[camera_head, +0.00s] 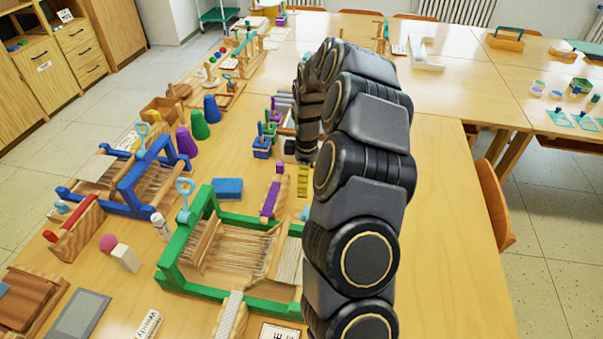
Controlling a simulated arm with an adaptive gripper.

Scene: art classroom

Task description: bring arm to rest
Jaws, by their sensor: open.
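My dark segmented arm rises from the bottom right of the head view, arches over and comes down above the table (440,240). My gripper (297,152) is at the far, lowered end of the arm, small and partly hidden behind the arm's nearer links. It is open. It is close to the purple and blue block pieces in the middle of the table. I see nothing held in it, though the fingertips are hard to make out.
A green-framed loom (178,262) and a blue-framed loom (133,180) stand on the left. The table right of my arm is clear. A chair (494,205) is at its right edge.

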